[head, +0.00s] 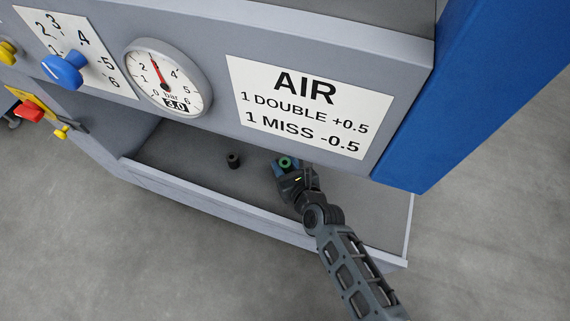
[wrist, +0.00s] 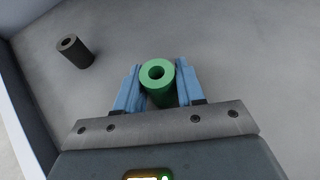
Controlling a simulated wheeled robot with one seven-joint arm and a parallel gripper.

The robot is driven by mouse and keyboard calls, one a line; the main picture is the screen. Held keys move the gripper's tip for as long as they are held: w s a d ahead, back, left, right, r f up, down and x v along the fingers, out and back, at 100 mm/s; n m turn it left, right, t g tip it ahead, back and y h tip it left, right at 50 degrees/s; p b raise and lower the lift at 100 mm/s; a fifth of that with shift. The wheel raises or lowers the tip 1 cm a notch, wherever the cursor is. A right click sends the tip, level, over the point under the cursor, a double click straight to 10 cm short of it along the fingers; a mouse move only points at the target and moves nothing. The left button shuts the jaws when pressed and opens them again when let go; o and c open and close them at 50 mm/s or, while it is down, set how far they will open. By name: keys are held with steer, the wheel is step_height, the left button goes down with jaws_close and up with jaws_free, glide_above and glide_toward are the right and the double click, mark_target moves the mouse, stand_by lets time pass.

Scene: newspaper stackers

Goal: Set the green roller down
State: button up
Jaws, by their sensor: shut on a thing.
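The green roller (wrist: 157,76) is a short hollow cylinder held upright between the blue fingers of my gripper (wrist: 157,88) in the wrist view. In the head view the green roller (head: 285,162) shows at the end of my gripper (head: 286,167), low over the grey tray (head: 190,150). My gripper is shut on it. The roller's lower end is partly hidden, and I cannot tell whether it touches the tray floor.
A dark roller (head: 233,160) stands on the tray to the left, apart from my gripper; it also shows in the wrist view (wrist: 75,51). The tray has a raised front lip (head: 215,203). A machine panel with a gauge (head: 167,78) and an AIR sign (head: 307,106) overhangs the tray.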

steer(key=shift+f, duration=0.2)
steer(key=o, duration=1)
steer(key=shift+r, duration=0.1)
steer(key=shift+o, duration=0.2)
steer(key=shift+r+p, duration=0.5)
steer(key=p+v, duration=0.7)
steer(key=v, duration=0.4)
steer(key=shift+p, duration=0.4)
steer(key=shift+s+d+r, duration=0.1)
steer(key=shift+s+d, duration=0.1)
steer(key=shift+s, duration=0.2)
